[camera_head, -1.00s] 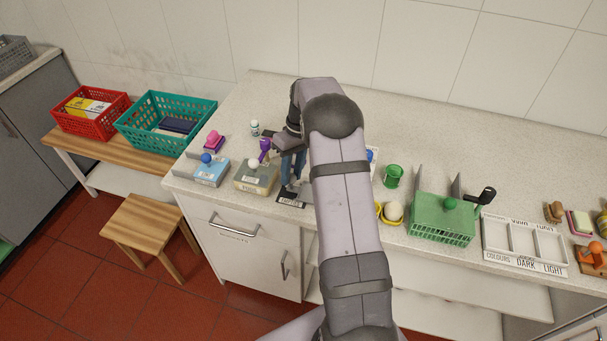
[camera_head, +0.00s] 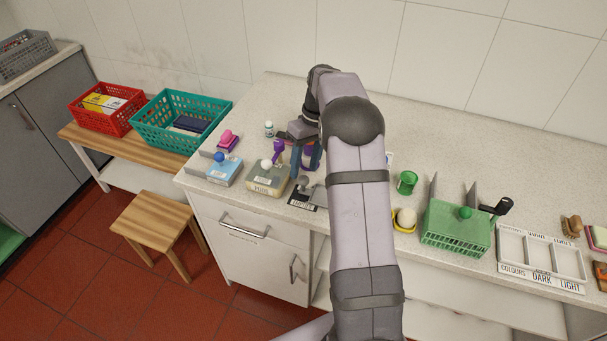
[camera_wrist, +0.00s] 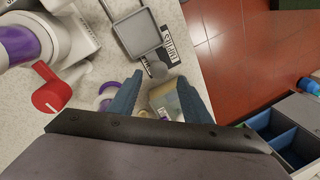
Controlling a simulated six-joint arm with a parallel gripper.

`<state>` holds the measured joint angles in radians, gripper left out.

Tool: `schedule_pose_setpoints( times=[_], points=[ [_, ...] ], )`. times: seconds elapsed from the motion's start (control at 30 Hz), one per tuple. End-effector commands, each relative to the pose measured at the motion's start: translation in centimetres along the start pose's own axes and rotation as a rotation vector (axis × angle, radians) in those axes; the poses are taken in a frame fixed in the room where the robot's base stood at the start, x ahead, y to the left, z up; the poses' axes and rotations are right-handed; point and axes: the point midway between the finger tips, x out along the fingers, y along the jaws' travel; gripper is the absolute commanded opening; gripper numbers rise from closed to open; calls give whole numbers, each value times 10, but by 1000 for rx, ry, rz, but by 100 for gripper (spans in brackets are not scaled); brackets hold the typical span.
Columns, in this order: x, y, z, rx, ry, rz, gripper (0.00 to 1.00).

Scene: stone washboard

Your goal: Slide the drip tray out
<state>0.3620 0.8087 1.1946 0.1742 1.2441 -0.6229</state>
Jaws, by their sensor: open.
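A grey square tray (camera_wrist: 138,34) with a raised rim lies on the counter in the wrist view, beside a black-and-white label plate (camera_wrist: 168,46). I take it for the drip tray, though I cannot read the label for certain. In the head view the label plate (camera_head: 303,197) lies at the counter's front, and my arm partly covers the tray. A white and purple machine (camera_wrist: 75,38) with a red lever (camera_wrist: 51,92) stands beside it. My gripper (camera_head: 306,157) is open above the counter, behind the plate. Its blue fingers also show in the wrist view (camera_wrist: 158,103), apart from the tray.
A purple-topped item (camera_head: 278,148) is close by. A green rack (camera_head: 455,228) is on the right. The counter behind my arm is mostly clear.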

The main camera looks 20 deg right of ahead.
Motion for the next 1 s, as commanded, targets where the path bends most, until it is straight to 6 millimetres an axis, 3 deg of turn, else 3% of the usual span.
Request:
schedule_pose_setpoints(
  times=[0.33,0.83,1.0],
  points=[
    [-35,0,-1,-1,3,2,44],
    [-38,0,0,-1,1,1,44],
    [-38,-10,3,9,-3,9,44]
  ],
)
